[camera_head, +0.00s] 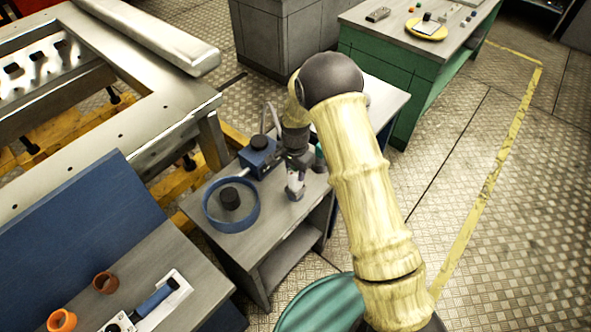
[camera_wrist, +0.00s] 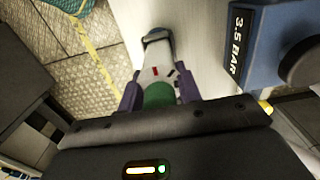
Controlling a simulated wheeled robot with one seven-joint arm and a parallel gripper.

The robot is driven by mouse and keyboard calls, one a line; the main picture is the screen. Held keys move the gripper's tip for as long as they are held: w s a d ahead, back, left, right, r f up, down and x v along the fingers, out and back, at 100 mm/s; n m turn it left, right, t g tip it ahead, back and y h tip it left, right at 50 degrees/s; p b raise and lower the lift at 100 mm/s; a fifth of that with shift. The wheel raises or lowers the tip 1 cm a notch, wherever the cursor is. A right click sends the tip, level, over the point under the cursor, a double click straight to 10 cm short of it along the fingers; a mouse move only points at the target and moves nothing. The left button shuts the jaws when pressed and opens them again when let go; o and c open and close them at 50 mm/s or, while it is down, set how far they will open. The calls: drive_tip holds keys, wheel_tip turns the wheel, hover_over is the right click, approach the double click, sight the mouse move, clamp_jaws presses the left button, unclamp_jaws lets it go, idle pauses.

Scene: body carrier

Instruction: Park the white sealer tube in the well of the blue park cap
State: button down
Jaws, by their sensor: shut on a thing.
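My gripper (camera_head: 297,168) is low over the grey bench top and points down. In the wrist view its two purple fingers (camera_wrist: 159,92) are shut on the white sealer tube (camera_wrist: 154,74), gripping near its green part. The tube has small red and dark marks and points away from the wrist. In the head view the tube's lower end (camera_head: 295,192) is small and partly hidden by the gripper.
A blue box marked 3.5 BAR (camera_wrist: 262,45) with a dark knob stands close beside the gripper; it also shows in the head view (camera_head: 257,158). A blue round tray (camera_head: 211,218) with a dark cylinder (camera_head: 230,199) is to the left. The bench's front part (camera_head: 270,238) is clear.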

drive_tip(key=shift+f+b, duration=0.45)
drive_tip(key=shift+f, duration=0.25)
drive_tip(key=c, duration=0.9)
unclamp_jaws()
drive_tip(key=shift+r, duration=0.15)
wheel_tip(320, 180, up, 17)
drive_tip(key=b, duration=0.4)
drive_tip(key=shift+r, duration=0.15)
